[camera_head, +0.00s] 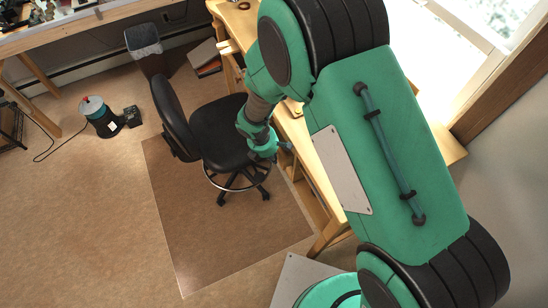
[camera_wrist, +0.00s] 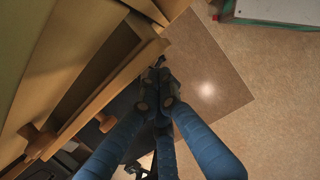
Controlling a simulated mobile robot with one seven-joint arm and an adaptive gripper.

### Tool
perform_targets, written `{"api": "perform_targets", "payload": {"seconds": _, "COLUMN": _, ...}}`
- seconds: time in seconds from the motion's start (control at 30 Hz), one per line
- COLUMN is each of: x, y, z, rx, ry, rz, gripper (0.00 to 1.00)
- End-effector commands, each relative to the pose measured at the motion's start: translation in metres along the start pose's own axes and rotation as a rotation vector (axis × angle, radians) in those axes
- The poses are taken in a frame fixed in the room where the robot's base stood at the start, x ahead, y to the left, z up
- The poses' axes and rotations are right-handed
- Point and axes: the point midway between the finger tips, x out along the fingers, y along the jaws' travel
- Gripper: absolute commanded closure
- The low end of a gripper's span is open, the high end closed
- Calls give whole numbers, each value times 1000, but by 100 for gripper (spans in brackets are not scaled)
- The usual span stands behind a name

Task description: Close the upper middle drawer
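The wooden drawer unit fills the left of the wrist view. A drawer with a pale wooden front (camera_wrist: 104,101) appears to stand out from it, with a dark gap behind the front's edge. Two round wooden knobs show, one at the left (camera_wrist: 38,139) and one lower near the middle (camera_wrist: 106,123). I cannot tell for sure which drawer is the upper middle one. My gripper (camera_wrist: 160,84) has its blue fingers drawn together, with nothing seen between them, just right of the drawer front. Contact cannot be made out. In the head view my gripper (camera_head: 284,152) is beside the desk, and my arm hides most of the drawers.
A black office chair (camera_head: 220,132) stands close left of my gripper on a brown floor mat (camera_head: 215,240). A bin (camera_head: 143,40) and a green-black canister (camera_head: 98,117) stand farther left. Open floor lies at the lower left.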

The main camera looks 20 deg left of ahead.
Motion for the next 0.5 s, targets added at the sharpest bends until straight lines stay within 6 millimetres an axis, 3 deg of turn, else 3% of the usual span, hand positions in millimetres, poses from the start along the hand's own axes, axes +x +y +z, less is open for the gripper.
{"api": "perform_targets", "payload": {"seconds": 0.33, "x": -10, "y": 0, "z": -38, "rx": -2, "ry": 0, "rz": 1, "gripper": 100}}
{"api": "perform_targets", "payload": {"seconds": 0.5, "x": -45, "y": 1, "z": -34, "rx": 1, "ry": 0, "rz": 2, "gripper": 100}}
